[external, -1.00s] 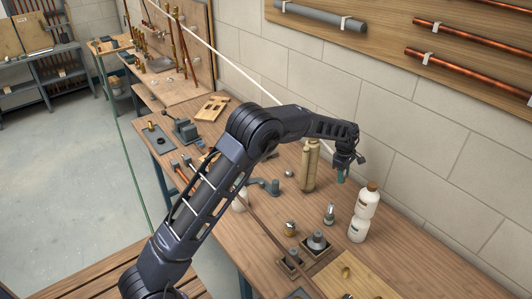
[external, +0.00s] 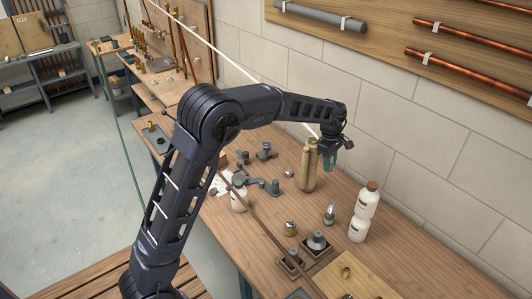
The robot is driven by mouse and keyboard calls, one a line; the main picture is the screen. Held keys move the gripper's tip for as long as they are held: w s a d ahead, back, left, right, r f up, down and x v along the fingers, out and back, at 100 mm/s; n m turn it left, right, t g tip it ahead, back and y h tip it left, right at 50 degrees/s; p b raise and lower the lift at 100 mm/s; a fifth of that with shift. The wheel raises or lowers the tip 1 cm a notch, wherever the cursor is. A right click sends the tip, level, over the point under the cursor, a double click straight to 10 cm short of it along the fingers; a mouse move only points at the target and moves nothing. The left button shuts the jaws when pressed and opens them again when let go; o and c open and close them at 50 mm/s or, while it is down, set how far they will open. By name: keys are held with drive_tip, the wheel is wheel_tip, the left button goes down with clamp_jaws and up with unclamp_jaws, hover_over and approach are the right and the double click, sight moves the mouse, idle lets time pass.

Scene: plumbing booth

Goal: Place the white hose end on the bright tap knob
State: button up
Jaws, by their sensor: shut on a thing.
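My gripper (external: 331,161) is above the far side of the bench, close to the tan cylinder in the picture. Its teal-green tips point down. A long thin white hose (external: 230,61) slants from the upper left along the wall to my wrist. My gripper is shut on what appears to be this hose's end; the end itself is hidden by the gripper. A small shiny silver fitting (external: 329,214) stands on the bench below and apart from the gripper, and a brass-coloured one (external: 290,228) stands left of it. I cannot tell for certain which is the bright tap knob.
A tall tan cylinder (external: 309,168) stands beside the gripper. A grey tap-like fitting (external: 262,184) and a white bottle (external: 239,195) are at the left. Dark square-based fittings (external: 317,243) sit at the front.

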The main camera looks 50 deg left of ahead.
wheel_tip(320, 180, up, 2)
hover_over(293, 224)
drive_tip(key=w, duration=0.1)
drive_tip(key=s, duration=0.1)
drive_tip(key=f, duration=1.9)
drive_tip(key=shift+s+a+f, duration=0.1)
drive_tip(key=shift+a+f, duration=0.2)
drive_tip(key=shift+f, duration=0.1)
drive_tip(key=o, duration=1)
